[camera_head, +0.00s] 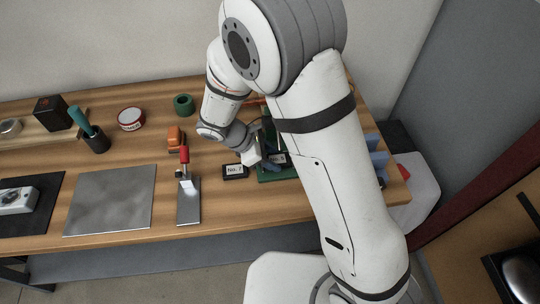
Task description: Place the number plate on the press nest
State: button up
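A small black block with a white label reading "No. 7" (235,171) lies on the bench, left of my gripper. My gripper (256,160) points down over the bench beside a green base (268,174). Its fingertips are small and partly hidden, so I cannot tell whether it is open or holds anything. A small pale label (279,158) shows at the gripper's right. My arm hides much of the green base, and I cannot tell whether this is the press with its nest. I cannot identify the number plate for certain.
A red-handled clamp on a metal plate (188,207) stands left of the labelled block. Blue dividers (378,160) stand at right.

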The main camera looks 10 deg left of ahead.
jog(key=o, duration=0.3)
jog(key=p+v, duration=0.1)
jog(key=v, duration=1.1)
jog(key=shift+r, duration=0.15)
